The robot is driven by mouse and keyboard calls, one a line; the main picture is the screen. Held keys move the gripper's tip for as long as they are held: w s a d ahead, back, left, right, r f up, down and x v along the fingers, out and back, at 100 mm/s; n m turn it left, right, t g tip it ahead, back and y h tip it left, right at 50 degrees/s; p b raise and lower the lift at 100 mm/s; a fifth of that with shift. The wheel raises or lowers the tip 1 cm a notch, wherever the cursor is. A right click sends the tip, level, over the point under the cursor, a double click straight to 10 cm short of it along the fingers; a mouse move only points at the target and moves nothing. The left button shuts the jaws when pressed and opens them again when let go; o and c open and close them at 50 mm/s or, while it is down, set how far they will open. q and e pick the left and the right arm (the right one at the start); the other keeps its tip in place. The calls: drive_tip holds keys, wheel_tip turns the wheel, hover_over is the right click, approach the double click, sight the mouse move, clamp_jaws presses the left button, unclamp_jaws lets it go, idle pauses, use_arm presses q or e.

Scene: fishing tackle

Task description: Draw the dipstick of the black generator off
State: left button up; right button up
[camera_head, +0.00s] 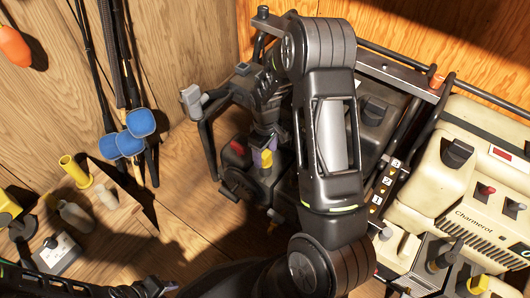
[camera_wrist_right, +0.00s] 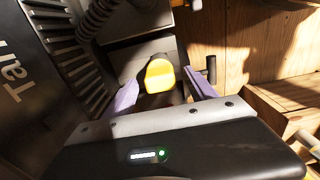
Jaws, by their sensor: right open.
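The black generator (camera_head: 375,122) stands in the middle of the head view, partly hidden behind my right arm. The yellow dipstick cap (camera_head: 266,160) shows low on its left side, and in the right wrist view the rounded yellow cap (camera_wrist_right: 160,74) stands out between my fingers. My right gripper (camera_wrist_right: 163,92) is open, with one purple finger on each side of the cap. A gap shows at least on the right side; contact on the left is unclear. The cap's stem is hidden.
A cream generator (camera_head: 456,178) stands close on the right. A wooden wall rises behind. Fishing rods with blue grips (camera_head: 140,123) lean at the left, above a low wooden surface with a yellow cylinder (camera_head: 75,170) and a bottle (camera_head: 76,215). Bare floor lies left of the black generator.

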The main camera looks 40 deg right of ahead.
sight(265, 166)
wheel_tip(265, 166, down, 8)
drive_tip(key=b, duration=0.3)
drive_tip(key=shift+r, duration=0.1)
use_arm(q)
drive_tip(key=f, duration=0.3)
drive_tip(key=shift+w+f, duration=0.1)
drive_tip(key=shift+w, duration=0.15)
use_arm(e)
drive_tip(key=shift+c, duration=0.3)
